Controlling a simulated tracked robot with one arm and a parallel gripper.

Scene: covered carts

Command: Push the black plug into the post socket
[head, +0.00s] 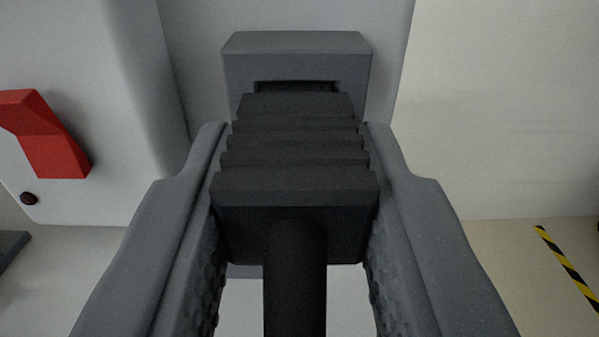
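The black plug (296,190) is ribbed and block-shaped, with a thick black cable (295,280) running from its back toward the camera. My gripper (296,150) is shut on the plug, one grey finger along each side. The post socket (297,50) is a grey box straight ahead on a light grey post (290,14). Its dark opening (296,86) faces me, and the plug's front end overlaps the lower part of it in the view. The plug hides the lower part of the socket, so I cannot tell whether its tip is inside the opening.
A white-grey rounded body (90,130) stands at the left, with a red angular part (50,140) and a small dark round knob (28,198). A pale wall (510,110) is at the right. Yellow-black striped tape (568,268) lies on the floor at the lower right.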

